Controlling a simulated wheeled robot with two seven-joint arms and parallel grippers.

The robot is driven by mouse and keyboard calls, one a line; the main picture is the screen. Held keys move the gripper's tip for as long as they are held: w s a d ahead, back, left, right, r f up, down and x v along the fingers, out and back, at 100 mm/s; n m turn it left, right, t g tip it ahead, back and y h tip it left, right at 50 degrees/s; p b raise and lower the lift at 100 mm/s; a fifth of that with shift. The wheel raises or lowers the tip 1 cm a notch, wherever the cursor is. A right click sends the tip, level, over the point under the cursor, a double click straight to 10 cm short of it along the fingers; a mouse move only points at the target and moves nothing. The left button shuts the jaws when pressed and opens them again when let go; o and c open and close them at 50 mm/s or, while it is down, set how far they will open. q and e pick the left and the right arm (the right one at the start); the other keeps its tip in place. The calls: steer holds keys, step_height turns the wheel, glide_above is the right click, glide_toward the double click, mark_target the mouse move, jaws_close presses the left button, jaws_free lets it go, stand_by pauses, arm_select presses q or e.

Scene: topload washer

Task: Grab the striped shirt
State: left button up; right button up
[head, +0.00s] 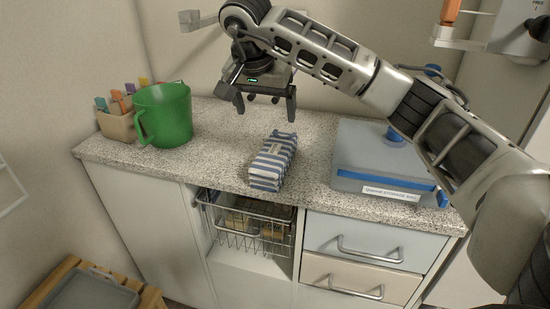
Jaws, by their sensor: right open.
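The striped shirt (273,162) is a folded blue-and-white bundle. It lies on the speckled countertop near the front edge, at the middle of the head view. My right gripper (265,108) is above and behind the shirt, pointing down, with its fingers apart and nothing between them. It appears clear of the shirt. My left gripper does not show.
A green pitcher (164,115) and a tan holder (118,125) with colored items stand at the left of the speckled countertop (215,150). A grey-blue storage box (362,165) sits to the right. A wire basket (247,224) is below the counter edge, beside drawers (362,256).

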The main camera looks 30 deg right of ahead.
glide_toward(275, 150)
steer(key=x, duration=0.5)
steer(key=shift+w, duration=0.25)
steer(key=shift+p+x, duration=0.5)
steer(key=shift+x, duration=2.3)
steer(key=shift+s, duration=0.15)
steer(key=c, duration=1.2)
